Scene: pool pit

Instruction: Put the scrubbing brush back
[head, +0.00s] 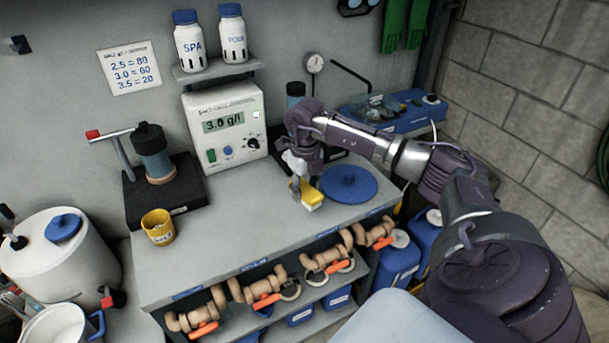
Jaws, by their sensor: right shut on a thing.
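My right gripper (300,180) reaches in from the right over the grey bench and points down. It is shut on a small yellow scrubbing brush (306,196) with a pale underside. The brush is at or just above the bench top near its front edge; I cannot tell whether it touches. A round blue lid (348,184) lies on the bench just right of the brush. My left gripper is not in view.
A grey control box (227,124) reading 3.0 g/l stands behind. A yellow cup (158,227) and a black stand with a cylinder (155,160) are at left. The bench (235,213) is clear between cup and brush. Pipes with orange valve handles (267,301) run below the front edge.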

